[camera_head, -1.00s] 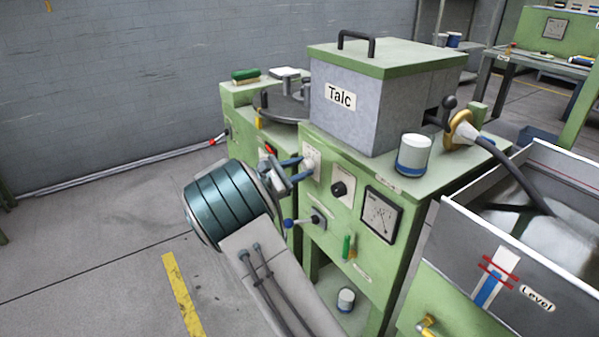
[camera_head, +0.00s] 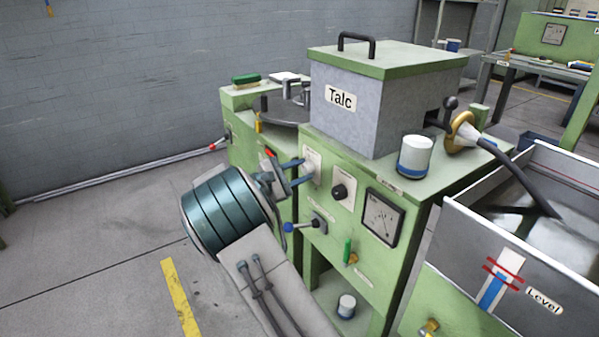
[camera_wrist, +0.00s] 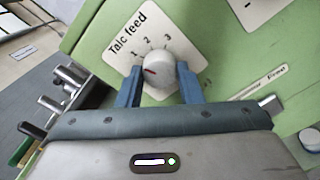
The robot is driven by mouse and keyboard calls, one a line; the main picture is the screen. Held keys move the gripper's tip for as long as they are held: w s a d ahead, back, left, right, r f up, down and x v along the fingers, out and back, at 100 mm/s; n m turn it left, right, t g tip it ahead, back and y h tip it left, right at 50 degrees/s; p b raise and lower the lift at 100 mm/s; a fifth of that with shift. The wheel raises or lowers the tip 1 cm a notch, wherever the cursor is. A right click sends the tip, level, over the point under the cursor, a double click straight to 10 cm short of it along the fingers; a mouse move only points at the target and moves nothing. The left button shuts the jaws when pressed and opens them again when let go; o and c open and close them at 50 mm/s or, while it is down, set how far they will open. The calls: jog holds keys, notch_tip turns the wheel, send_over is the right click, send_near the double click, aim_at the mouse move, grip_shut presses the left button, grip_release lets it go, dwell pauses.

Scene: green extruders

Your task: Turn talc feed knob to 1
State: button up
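The talc feed knob (camera_wrist: 160,72) is white and round with a red mark on its left side, turned toward the printed 1. Its label plate (camera_wrist: 126,28) reads "Talc feed" with 1, 2 and 3. My gripper (camera_wrist: 159,82) has its two blue fingers on either side of the knob, apparently touching it. The knob (camera_head: 308,170) also shows in the head view, partly behind my gripper (camera_head: 301,174), on the green panel's upper left. Its far side is hidden in both views.
Beside it on the green panel (camera_head: 315,262) are a black knob (camera_head: 339,192), a dial gauge (camera_head: 382,217), a blue-tipped lever (camera_head: 297,227) and a green-handled valve (camera_head: 348,251). The grey Talc hopper (camera_head: 345,118) stands above. Open floor lies left.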

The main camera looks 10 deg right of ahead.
jog(key=o, duration=0.4)
jog(key=p+v, duration=0.2)
jog(key=v, duration=1.2)
jog(key=shift+d+f, duration=0.1)
jog(key=s+d+r+m+g+y+p, duration=0.6)
jog(key=s+d+r+y+p, duration=0.3)
jog(key=s+d, duration=0.45)
jog(key=s+r+m+t+y+p, duration=0.1)
jog(key=s+r+m+y+p, duration=0.2)
jog(key=s+r+p, duration=0.3)
jog(key=s+r+m+t+y+p, duration=0.1)
jog(key=s+r+m+y+p, duration=0.3)
jog(key=s, duration=0.9)
notch_tip(320, 180, up, 4)
jog(key=m+p, duration=0.1)
jog(key=p, duration=0.2)
jog(key=shift+s+a+m+y, duration=0.2)
jog(key=shift+m+y, duration=0.1)
